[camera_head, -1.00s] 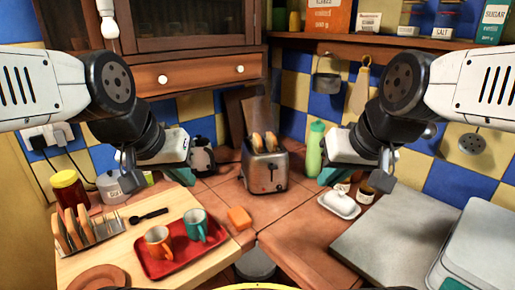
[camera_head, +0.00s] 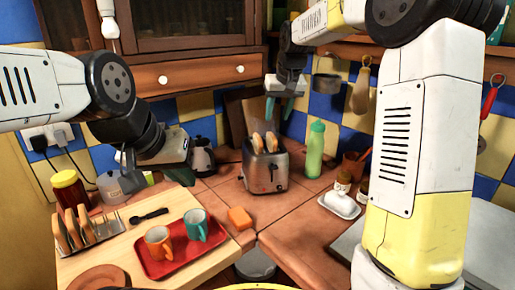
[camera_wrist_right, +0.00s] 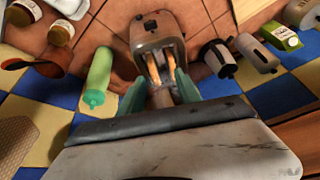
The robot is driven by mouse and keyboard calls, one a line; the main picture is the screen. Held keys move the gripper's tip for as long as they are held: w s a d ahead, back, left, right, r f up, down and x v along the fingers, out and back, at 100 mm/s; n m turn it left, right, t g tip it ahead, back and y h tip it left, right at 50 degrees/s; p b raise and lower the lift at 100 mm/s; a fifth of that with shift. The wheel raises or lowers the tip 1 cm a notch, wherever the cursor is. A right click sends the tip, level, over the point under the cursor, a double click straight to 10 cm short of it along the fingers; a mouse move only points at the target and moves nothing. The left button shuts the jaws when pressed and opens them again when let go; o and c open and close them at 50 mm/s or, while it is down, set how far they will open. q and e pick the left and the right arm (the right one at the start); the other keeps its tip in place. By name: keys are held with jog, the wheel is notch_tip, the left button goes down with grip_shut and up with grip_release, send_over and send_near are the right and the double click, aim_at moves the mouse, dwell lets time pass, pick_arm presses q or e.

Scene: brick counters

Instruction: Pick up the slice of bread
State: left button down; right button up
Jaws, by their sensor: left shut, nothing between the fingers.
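Two slices of bread, a left one (camera_head: 257,143) and a right one (camera_head: 271,141), stick up out of the silver toaster (camera_head: 266,173) at the back of the counter. In the right wrist view, the toaster (camera_wrist_right: 158,28) and both slices, left (camera_wrist_right: 154,70) and right (camera_wrist_right: 172,66), show ahead of the fingers. My right gripper (camera_head: 281,108) is above the toaster, pointing down. Its teal fingers (camera_wrist_right: 160,95) are apart, with nothing seen held between them. My left gripper (camera_head: 182,176) is shut and empty, left of the toaster above the counter.
A green bottle (camera_head: 315,150) stands right of the toaster, a kettle (camera_head: 202,157) left of it. A rack (camera_head: 100,232) holding bread slices and a red tray (camera_head: 168,266) with two mugs are at front left. A white butter dish (camera_head: 340,204) is to the right.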

send_over(258, 136)
jog(key=s+d, duration=0.1)
jog(key=s, duration=0.1)
notch_tip(258, 136, down, 6)
jog(key=shift+s+f, duration=0.15)
jog(key=shift+f, duration=0.1)
jog(key=x, duration=0.8)
jog(key=shift+s+f, duration=0.15)
grip_shut()
